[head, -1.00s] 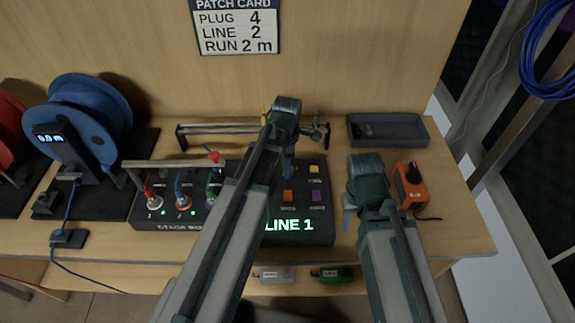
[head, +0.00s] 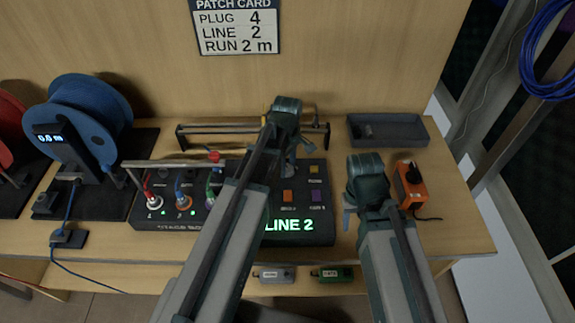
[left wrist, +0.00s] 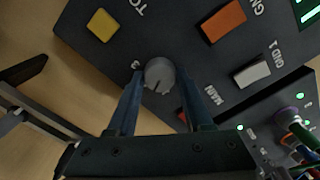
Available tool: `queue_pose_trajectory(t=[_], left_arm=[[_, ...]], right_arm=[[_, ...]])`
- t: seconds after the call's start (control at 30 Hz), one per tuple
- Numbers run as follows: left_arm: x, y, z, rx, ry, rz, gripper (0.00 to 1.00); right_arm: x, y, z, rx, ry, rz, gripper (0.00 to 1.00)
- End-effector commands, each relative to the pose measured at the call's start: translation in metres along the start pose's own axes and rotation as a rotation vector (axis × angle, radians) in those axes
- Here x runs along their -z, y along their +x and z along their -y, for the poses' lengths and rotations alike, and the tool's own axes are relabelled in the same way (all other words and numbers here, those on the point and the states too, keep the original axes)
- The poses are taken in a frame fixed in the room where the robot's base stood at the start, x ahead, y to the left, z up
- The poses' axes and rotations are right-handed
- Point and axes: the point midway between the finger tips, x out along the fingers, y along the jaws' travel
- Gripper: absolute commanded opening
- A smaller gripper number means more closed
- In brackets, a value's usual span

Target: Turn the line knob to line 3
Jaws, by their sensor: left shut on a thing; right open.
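The line knob (left wrist: 160,74) is a round grey knob with a dark pointer mark, on the dark console (head: 318,215). My left gripper (head: 288,160) is over the console; its arm hides much of the panel in the head view. In the left wrist view its two blue fingers (left wrist: 162,98) are closed on either side of the knob. A "3" label sits beside the knob. The green display (head: 289,226) reads LINE 2. My right gripper (head: 348,212) is open and empty, right of the console.
A patch card (head: 236,26) on the wall reads plug 4, line 2, run 2 m. Yellow, orange and white buttons surround the knob. A plug box (head: 172,212) with cables stands left, an orange device (head: 409,185) and grey tray (head: 388,131) right.

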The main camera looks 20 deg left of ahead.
Motion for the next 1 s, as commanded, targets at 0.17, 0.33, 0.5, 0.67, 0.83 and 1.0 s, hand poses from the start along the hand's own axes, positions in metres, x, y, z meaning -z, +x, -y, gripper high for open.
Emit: queue_pose_trajectory(t=[0.17,0.33,0.5,0.67,0.83,1.0], left_arm=[[-0.0001,0.0001,0.0000,0.000,0.167,0.000,0.00],[-0.0001,0.0001,0.0000,0.000,0.328,0.000,0.00],[-0.0001,0.0001,0.0001,0.000,0.489,0.000,0.00],[-0.0001,0.0001,0.0001,0.000,0.641,0.000,0.00],[-0.0001,0.0001,0.0001,0.000,0.803,0.000,0.00],[-0.0002,0.0001,0.0001,0.000,0.963,0.000,0.00]], right_arm=[[0.0000,0.0001,0.0000,0.000,0.000,0.000,0.50],[0.0000,0.0001,0.0000,0.000,0.000,0.000,0.50],[0.0000,0.0001,0.0000,0.000,0.000,0.000,0.50],[0.0000,0.0001,0.0000,0.000,0.000,0.000,0.50],[0.0000,0.0001,0.0000,0.000,0.000,0.000,0.50],[0.0000,0.0001,0.0000,0.000,0.000,0.000,0.50]])
